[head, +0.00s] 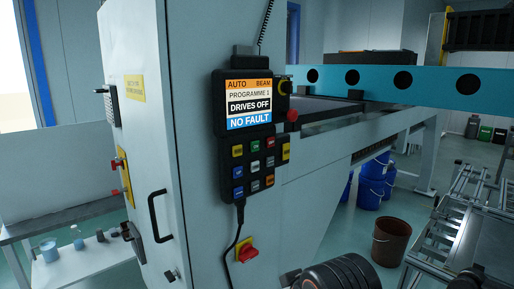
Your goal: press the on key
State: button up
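A dark control pendant (222,118) hangs on the front of the pale cabinet. Its screen (249,104) reads AUTO, BEAM, PROGRAMME 1, DRIVES OFF and NO FAULT. Below the screen are rows of small coloured keys: a green key (254,146) is in the top row, with a yellow key (237,152) to its left and a red key (270,143) to its right. The key labels are too small to read, so I cannot tell which is the on key. A dark ribbed part, probably my arm, shows at the bottom edge; my gripper's fingers are not visible.
A red knob (292,116) sits at the pendant's right side. A red-and-yellow rotary switch (248,252) is below, beside a hanging black cable (233,250). A black handle (157,216) sticks out at left. A teal beam (375,80) runs off to the right.

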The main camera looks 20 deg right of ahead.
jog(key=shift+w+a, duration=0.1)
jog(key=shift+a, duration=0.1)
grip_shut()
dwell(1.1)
